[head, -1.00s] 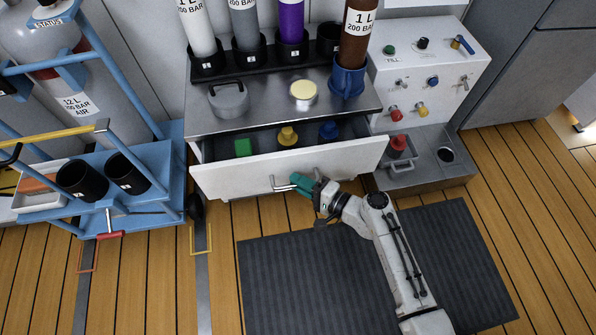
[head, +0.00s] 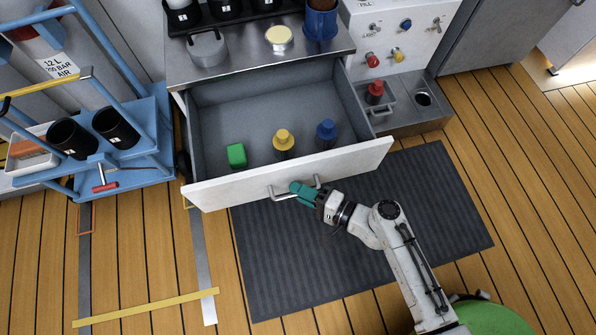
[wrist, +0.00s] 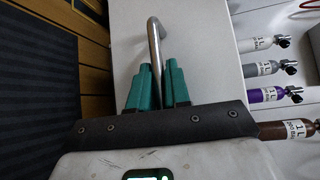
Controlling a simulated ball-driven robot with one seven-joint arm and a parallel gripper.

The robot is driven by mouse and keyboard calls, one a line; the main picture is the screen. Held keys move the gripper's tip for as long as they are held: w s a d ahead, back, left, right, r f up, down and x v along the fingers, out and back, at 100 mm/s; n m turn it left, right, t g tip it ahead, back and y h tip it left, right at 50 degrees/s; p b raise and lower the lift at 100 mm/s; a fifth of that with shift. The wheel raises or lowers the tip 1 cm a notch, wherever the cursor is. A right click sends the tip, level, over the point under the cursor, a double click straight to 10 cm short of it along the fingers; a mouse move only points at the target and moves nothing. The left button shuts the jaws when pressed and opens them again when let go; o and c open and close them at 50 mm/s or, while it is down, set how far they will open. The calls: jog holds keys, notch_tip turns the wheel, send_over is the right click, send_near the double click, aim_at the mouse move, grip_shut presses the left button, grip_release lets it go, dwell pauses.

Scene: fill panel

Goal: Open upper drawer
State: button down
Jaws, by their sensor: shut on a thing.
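The upper drawer (head: 218,188) is pulled far out of the cabinet, its white front facing me. In the head view a green block (head: 236,155), a yellow knobbed piece (head: 283,142) and a blue knobbed piece (head: 326,133) lie inside near the front. My gripper (head: 300,190) with teal fingers is shut on the metal bar handle (head: 281,195) of the drawer. In the wrist view the handle (wrist: 154,40) runs down between the two teal fingers (wrist: 158,82); the gripped part is partly hidden.
The metal cabinet top (head: 250,58) carries a grey lidded pot (head: 207,48), a yellow-topped tin (head: 279,40) and a blue mug (head: 320,22). A blue cart (head: 150,150) stands left. A valve panel (head: 393,40) is at right. A dark mat (head: 330,240) covers clear floor before the drawer.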

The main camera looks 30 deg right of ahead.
jog(key=shift+s, duration=0.2)
jog(key=c, duration=1.2)
grip_release()
jog(key=p+v, duration=0.2)
jog(key=v, duration=0.8)
jog(key=shift+s, duration=0.35)
jog(key=shift+d, duration=0.1)
